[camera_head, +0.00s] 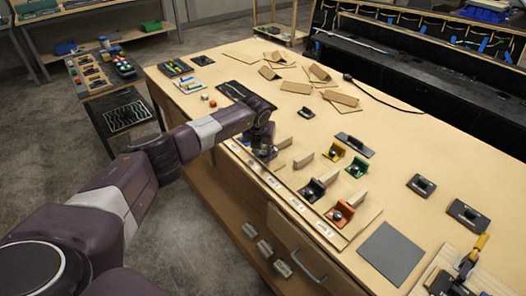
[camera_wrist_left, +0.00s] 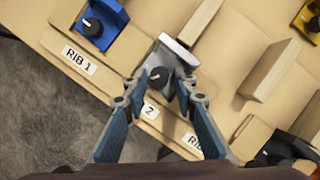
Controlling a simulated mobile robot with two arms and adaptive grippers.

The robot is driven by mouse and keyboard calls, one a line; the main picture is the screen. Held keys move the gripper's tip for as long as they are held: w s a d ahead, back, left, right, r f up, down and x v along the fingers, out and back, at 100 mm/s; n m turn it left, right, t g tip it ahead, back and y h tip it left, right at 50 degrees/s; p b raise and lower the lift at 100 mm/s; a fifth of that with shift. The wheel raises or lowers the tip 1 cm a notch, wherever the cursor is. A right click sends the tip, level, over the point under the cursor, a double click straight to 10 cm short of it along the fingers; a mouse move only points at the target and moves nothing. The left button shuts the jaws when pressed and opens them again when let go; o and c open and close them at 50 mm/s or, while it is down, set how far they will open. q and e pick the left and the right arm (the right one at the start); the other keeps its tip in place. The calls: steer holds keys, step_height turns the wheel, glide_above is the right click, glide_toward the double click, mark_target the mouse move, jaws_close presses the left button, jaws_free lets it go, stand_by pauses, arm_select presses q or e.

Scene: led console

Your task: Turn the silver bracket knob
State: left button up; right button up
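The silver bracket (camera_wrist_left: 180,53) stands on the wooden board in the left wrist view, with a dark round knob (camera_wrist_left: 158,75) on its near face. My left gripper (camera_wrist_left: 158,88) is open, with one fingertip on each side of the knob. I cannot tell whether the fingertips touch the knob or bracket. In the head view my left gripper (camera_head: 266,152) is over the row of brackets at the table's near edge and largely hides the silver bracket. My right gripper is not in view.
A blue bracket with a knob (camera_wrist_left: 98,25) stands left of the silver one. A black bracket (camera_head: 312,190) and an orange bracket (camera_head: 341,214) stand farther along the row. Upright wooden blocks (camera_head: 304,160) are close behind. A grey mat (camera_head: 391,253) lies at the right.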

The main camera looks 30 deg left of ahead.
arm_select(q)
steer(key=shift+c, duration=0.7)
jaws_close()
steer(key=shift+a+f+m+b, duration=0.15)
steer(key=shift+m+b, duration=0.35)
steer(key=shift+b, duration=0.4)
steer(key=m+h+b, duration=0.1)
steer(key=m+b, duration=0.1)
steer(key=b, duration=0.1)
steer(key=m+h+b, duration=0.1)
steer(key=m+b, duration=0.2)
steer(key=m+h+b, duration=0.1)
steer(key=m+b, duration=0.1)
steer(key=b, duration=0.2)
steer(key=shift+w+a, duration=0.15)
steer(key=shift+a, duration=0.2)
steer(key=m+b, duration=0.1)
steer(key=m+h+b, duration=0.1)
steer(key=shift+w+r+m+g, duration=0.1)
steer(key=shift+r+m+g, duration=0.1)
steer(key=shift+m+g, duration=0.1)
steer(key=shift+a+r+m+b, duration=0.1)
steer(key=shift+m+b, duration=0.2)
steer(key=shift+m, duration=0.1)
